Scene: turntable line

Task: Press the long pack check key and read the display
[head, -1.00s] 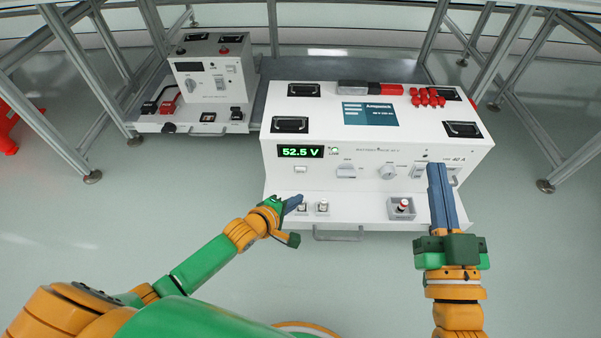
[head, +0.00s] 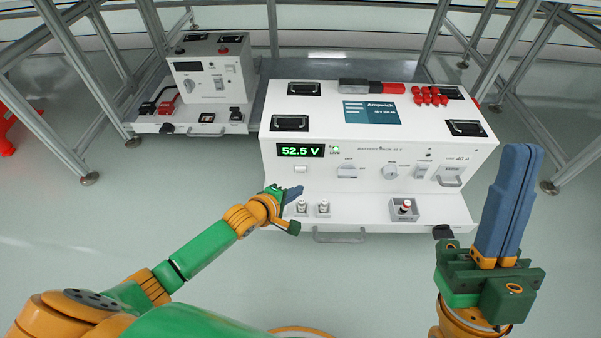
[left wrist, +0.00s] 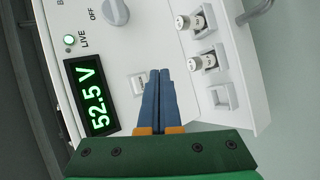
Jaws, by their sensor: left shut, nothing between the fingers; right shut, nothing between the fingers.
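The long white battery pack (head: 370,139) stands on a bench. Its lit display (head: 300,151) reads 52.5 V in green, also in the left wrist view (left wrist: 91,97). A green LIVE lamp (left wrist: 69,40) glows beside it. A small white key (head: 301,169) sits just below the display; in the left wrist view this key (left wrist: 139,84) is beside my fingertips, its label too small to read. My left gripper (head: 299,189) is shut and empty in front of the key; contact is not clear. My right gripper (head: 523,148) is shut and empty, off the pack's right end.
A smaller white unit (head: 213,72), its display dark, stands at the back left. White-capped posts (head: 323,207) and a red-topped post (head: 404,206) stand on the pack's front ledge. Red caps (head: 430,97) lie on top. Frame posts flank the bench. The floor in front is clear.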

